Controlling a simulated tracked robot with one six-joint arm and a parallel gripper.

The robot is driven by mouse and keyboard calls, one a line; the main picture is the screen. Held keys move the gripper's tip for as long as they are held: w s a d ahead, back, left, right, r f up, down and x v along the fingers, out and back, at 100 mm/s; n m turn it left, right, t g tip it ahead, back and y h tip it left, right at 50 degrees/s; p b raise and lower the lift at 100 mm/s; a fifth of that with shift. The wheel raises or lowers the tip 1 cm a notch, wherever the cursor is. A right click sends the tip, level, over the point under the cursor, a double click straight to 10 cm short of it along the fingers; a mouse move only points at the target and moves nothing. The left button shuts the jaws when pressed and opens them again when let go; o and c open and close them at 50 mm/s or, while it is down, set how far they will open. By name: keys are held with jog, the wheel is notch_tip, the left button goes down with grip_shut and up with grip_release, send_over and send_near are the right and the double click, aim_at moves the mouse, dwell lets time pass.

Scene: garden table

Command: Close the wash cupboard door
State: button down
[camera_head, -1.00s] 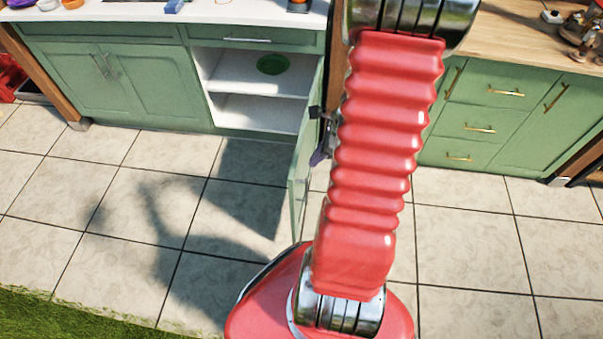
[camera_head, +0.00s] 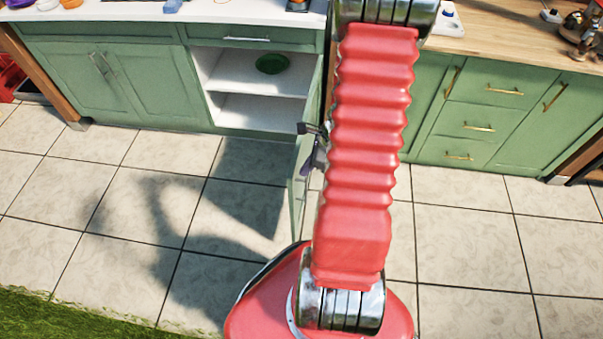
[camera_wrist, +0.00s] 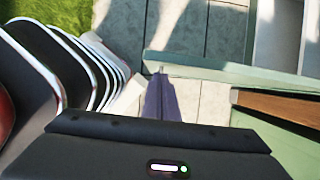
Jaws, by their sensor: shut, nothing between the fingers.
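The wash cupboard door (camera_head: 299,190) is green and stands wide open, jutting out from the right side of the cupboard opening. In the wrist view the door (camera_wrist: 215,71) shows as a pale green strip running right from its free edge. The open cupboard (camera_head: 262,87) has white shelves inside. My gripper (camera_head: 317,158) is shut and empty, on the door's outer, right-hand side. In the wrist view its purple fingers (camera_wrist: 161,98) end close to the door near its free edge; I cannot tell whether they touch. My arm hides part of the door's right surroundings.
A green bowl (camera_head: 272,64) sits on the upper shelf. Green drawers (camera_head: 478,126) stand right of my arm, under a wooden worktop (camera_head: 500,40). The tiled floor (camera_head: 135,190) left of the door is clear, with grass (camera_head: 60,315) at the front left.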

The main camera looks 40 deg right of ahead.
aim_at(296, 180)
jog(key=shift+x, duration=1.6)
jog(key=shift+w+a, duration=0.1)
